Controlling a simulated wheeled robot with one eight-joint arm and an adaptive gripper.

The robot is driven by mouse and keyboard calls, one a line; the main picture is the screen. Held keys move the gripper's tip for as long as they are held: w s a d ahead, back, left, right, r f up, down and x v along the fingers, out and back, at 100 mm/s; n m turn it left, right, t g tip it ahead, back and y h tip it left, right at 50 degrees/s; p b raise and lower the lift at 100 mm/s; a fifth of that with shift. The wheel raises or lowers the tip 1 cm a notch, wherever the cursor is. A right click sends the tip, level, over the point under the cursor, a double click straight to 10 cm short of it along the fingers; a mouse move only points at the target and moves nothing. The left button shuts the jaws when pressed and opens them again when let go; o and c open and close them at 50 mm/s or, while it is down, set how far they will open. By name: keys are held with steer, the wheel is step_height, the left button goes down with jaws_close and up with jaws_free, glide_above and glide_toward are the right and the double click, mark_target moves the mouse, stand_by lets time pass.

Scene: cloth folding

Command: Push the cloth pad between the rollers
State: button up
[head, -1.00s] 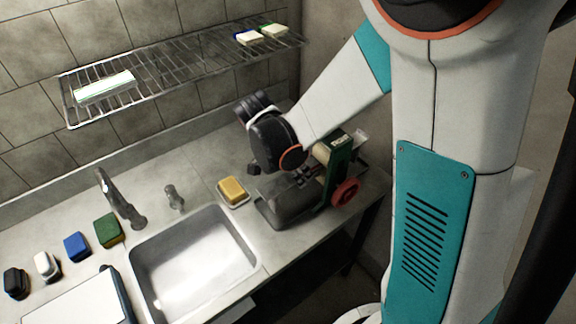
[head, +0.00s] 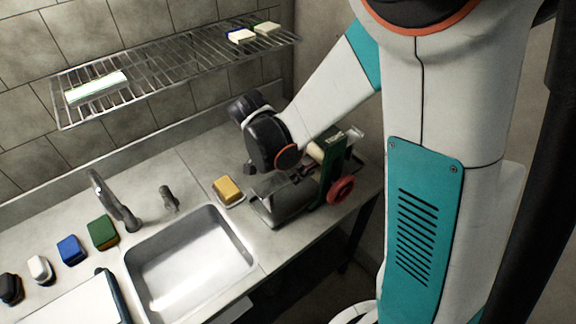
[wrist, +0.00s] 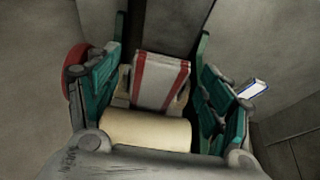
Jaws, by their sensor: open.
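The cloth pad (wrist: 160,82) is white with red stripes along its sides. In the wrist view it lies in the middle, beyond a cream roller (wrist: 146,131) and between the machine's side frames. I cannot tell how far it is between the rollers. My gripper (wrist: 160,68) is open, one finger at each side of the picture, with the pad seen between them; no grip on it shows. In the head view the roller machine (head: 331,181), with green frame and red wheel (head: 341,190), stands at the counter's right end. My dark wrist hangs beside and over it, hiding the pad.
A yellow sponge on a dish (head: 228,190) sits left of the machine, near the sink (head: 157,283) and faucet (head: 113,205). Green (head: 103,231) and blue (head: 71,250) blocks stand farther left. A wire shelf (head: 180,68) runs above the counter.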

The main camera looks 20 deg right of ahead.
steer(key=v, duration=0.7)
steer(key=shift+r, duration=0.2)
steer(key=shift+a, duration=0.25)
